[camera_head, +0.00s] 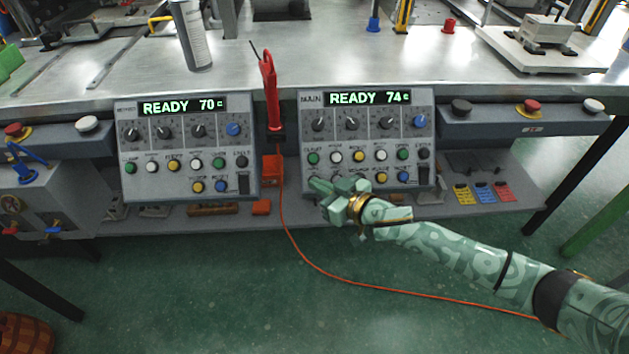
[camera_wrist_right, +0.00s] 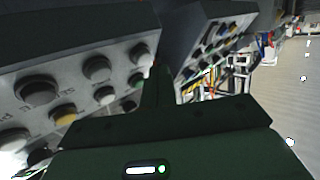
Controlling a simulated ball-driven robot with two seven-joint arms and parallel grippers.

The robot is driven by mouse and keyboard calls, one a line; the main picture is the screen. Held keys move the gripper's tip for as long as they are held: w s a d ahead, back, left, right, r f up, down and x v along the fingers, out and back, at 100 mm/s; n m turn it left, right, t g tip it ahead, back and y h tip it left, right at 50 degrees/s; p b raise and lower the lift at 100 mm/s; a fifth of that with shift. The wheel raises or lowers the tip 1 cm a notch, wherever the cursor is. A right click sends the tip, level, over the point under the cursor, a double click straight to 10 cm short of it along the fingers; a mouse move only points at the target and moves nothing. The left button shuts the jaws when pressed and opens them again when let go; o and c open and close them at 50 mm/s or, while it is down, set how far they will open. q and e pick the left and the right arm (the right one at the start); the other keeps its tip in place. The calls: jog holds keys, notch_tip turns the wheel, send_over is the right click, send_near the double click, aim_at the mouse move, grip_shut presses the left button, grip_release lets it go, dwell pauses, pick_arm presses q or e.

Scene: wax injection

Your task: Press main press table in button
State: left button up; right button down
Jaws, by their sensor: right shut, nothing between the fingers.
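The main control panel (camera_head: 367,140) stands at the front of the metal table, with a display reading READY 74 and rows of knobs and coloured buttons. My right gripper (camera_head: 318,186) is shut and empty, at the panel's lower left, close in front of its lower button row. It hides part of that row. Which button is the press table in button I cannot tell, as the labels are too small. In the right wrist view the panel's knobs and buttons (camera_wrist_right: 63,116) show close to the dark gripper body (camera_wrist_right: 160,150). My left gripper is not in view.
A second panel (camera_head: 187,150) reading READY 70 stands to the left. A red tool (camera_head: 269,92) stands upright between the panels, with an orange cable trailing across the floor. A lower shelf (camera_head: 470,204) runs below. A spray can (camera_head: 191,35) is on the metal table.

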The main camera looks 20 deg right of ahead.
dwell(0.7)
jog(key=shift+w+d+f, duration=0.1)
jog(key=shift+w+f, duration=0.15)
jog(key=shift+w, duration=0.05)
